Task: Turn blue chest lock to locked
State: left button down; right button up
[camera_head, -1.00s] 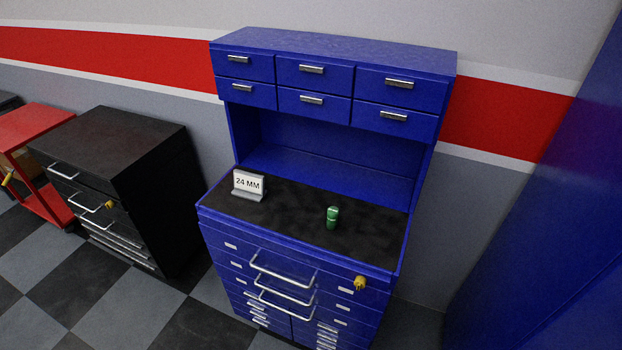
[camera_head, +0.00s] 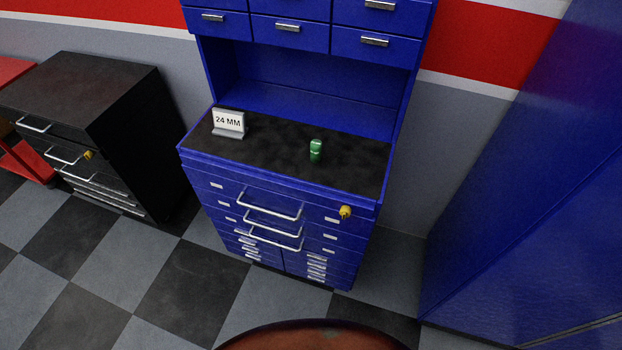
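The blue chest (camera_head: 208,186) stands against the wall in the middle of the head view, with several drawers and silver handles. Its yellow lock (camera_head: 345,212) sits at the upper right of the drawer front. The lock is too small to tell which way it is turned. Neither of my grippers shows in the view.
A green socket-like piece (camera_head: 316,150) and a "24 MM" sign (camera_head: 228,123) stand on the chest's black top. A black chest (camera_head: 100,95) with its own yellow lock (camera_head: 88,155) is at left. A tall blue surface (camera_head: 500,190) is at right. The checkered floor (camera_head: 180,285) in front is clear.

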aim_at(345, 210)
jog(key=k, duration=0.5)
jog(key=u, duration=1.6)
jog(key=i, duration=1.2)
jog(key=z, duration=1.9)
